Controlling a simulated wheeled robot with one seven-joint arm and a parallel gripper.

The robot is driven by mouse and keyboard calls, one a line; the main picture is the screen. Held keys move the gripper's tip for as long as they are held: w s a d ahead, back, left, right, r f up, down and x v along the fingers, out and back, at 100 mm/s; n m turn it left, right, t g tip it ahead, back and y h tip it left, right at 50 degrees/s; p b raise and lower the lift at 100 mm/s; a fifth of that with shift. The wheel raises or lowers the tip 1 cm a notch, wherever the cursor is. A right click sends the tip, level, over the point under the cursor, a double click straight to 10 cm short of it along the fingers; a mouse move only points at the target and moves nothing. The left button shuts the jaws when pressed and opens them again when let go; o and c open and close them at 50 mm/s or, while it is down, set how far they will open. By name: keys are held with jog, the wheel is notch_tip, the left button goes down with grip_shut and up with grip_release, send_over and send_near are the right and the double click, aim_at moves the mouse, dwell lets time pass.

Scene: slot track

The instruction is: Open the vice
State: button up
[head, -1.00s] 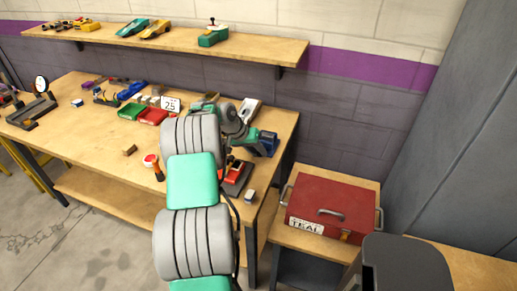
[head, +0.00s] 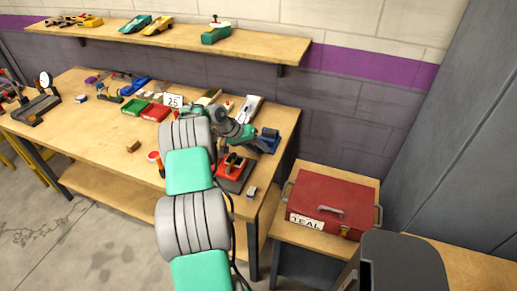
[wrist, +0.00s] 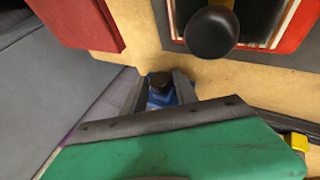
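The blue vice (head: 268,141) sits at the right end of the workbench, near its back corner. In the wrist view a blue body (wrist: 160,100) with a dark round top shows between my fingers. My gripper (wrist: 162,86) is open, with its two grey fingers apart on either side of that blue body. I cannot tell whether the fingers touch it. In the head view my gripper (head: 254,139) is right beside the vice and partly covers it. The vice's jaws and handle cannot be made out.
A red device (head: 236,163) on a dark base stands in front of the vice. A red toolbox (head: 330,203) is on a lower side table at right. Trays, a "25" card (head: 174,101) and small parts lie behind my arm. A shelf (head: 170,40) hangs above.

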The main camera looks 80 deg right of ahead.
jog(key=shift+o, duration=1.3)
jog(key=shift+b, duration=0.4)
